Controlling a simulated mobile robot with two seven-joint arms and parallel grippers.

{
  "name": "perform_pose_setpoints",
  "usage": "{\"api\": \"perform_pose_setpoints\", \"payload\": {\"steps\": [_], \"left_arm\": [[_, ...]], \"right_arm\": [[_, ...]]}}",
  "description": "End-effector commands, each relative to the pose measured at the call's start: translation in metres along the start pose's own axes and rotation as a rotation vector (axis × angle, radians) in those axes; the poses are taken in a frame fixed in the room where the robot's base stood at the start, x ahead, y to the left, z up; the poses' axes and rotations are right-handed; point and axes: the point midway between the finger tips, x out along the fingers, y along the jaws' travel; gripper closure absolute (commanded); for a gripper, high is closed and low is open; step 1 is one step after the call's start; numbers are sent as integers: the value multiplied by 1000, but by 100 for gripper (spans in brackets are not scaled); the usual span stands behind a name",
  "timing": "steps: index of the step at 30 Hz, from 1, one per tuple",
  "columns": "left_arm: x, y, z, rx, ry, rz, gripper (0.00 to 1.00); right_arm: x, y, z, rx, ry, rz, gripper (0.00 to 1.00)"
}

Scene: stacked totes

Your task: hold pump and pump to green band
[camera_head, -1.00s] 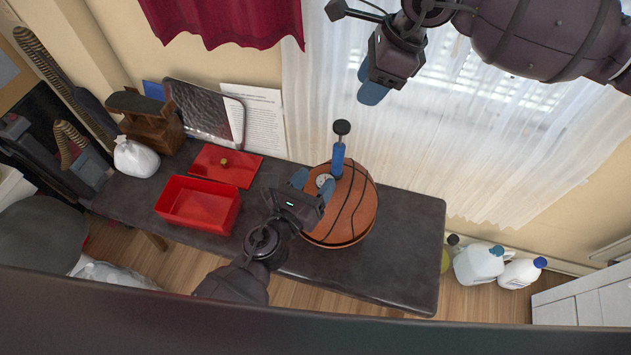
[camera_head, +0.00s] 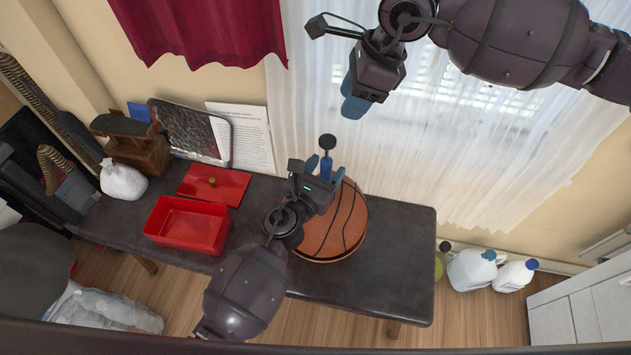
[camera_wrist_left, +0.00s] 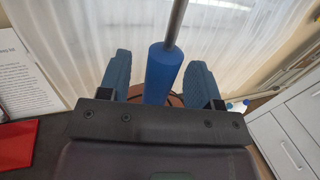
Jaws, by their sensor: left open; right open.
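The pump has a blue body (camera_head: 326,166) and a black knob handle (camera_head: 327,142) and stands upright at the basketball (camera_head: 340,225). In the left wrist view the blue pump body (camera_wrist_left: 163,72) with its grey rod lies between the two blue fingers. My left gripper (camera_head: 325,172) is open around the pump, and its fingers look apart from it. The gauge and green band are hidden or too small to tell. My right gripper (camera_head: 354,97) is raised in front of the curtain, up and right of the pump handle, and holds nothing.
The basketball sits on a dark table (camera_head: 400,240). A red box (camera_head: 188,226) and its red lid (camera_head: 213,186) lie to the left, with a white bag (camera_head: 122,180) beyond. White jugs (camera_head: 472,268) stand on the floor at right. The table's right end is clear.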

Motion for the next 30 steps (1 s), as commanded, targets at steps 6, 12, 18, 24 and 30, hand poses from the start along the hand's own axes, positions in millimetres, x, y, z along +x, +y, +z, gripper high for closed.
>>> {"api": "perform_pose_setpoints", "payload": {"steps": [6, 12, 18, 24, 30], "left_arm": [[18, 0, 0, -1, 1, 1, 42], [21, 0, 0, -1, 1, 0, 42], [21, 0, 0, -1, 1, 0, 48], [21, 0, 0, -1, 1, 0, 79], [21, 0, 0, -1, 1, 0, 100]], "right_arm": [[0, 0, 0, 0, 0, 0, 57], [0, 0, 0, 0, 0, 0, 57], [0, 0, 0, 0, 0, 0, 57], [0, 0, 0, 0, 0, 0, 57], [0, 0, 0, 0, 0, 0, 57]]}}
